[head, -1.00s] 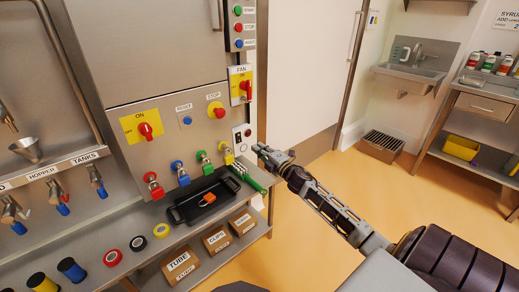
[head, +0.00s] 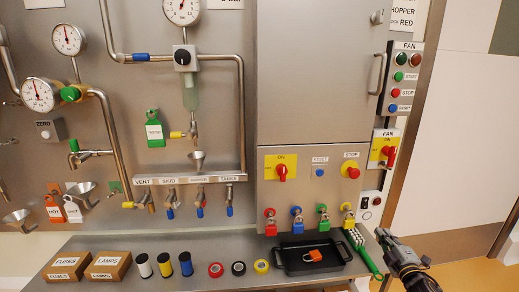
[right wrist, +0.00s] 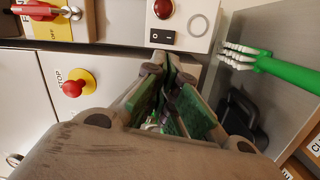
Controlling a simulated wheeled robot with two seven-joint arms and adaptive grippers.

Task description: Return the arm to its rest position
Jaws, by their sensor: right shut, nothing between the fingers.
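My right gripper (head: 382,236) is at the lower right of the head view, shut and empty. It is in front of the panel's right edge, just right of the green-handled brush (head: 363,252). In the right wrist view its fingers (right wrist: 165,70) are closed together below a small grey box with a black rocker switch (right wrist: 162,38). The gripper seems apart from the brush and the switch box. My left gripper is not in view.
A black tray (head: 290,262) with an orange item stands on the steel shelf, under several coloured padlocks. A red ON switch (head: 282,172) and a FAN switch (head: 388,151) stick out of the panel. Open floor (head: 475,272) lies at the right.

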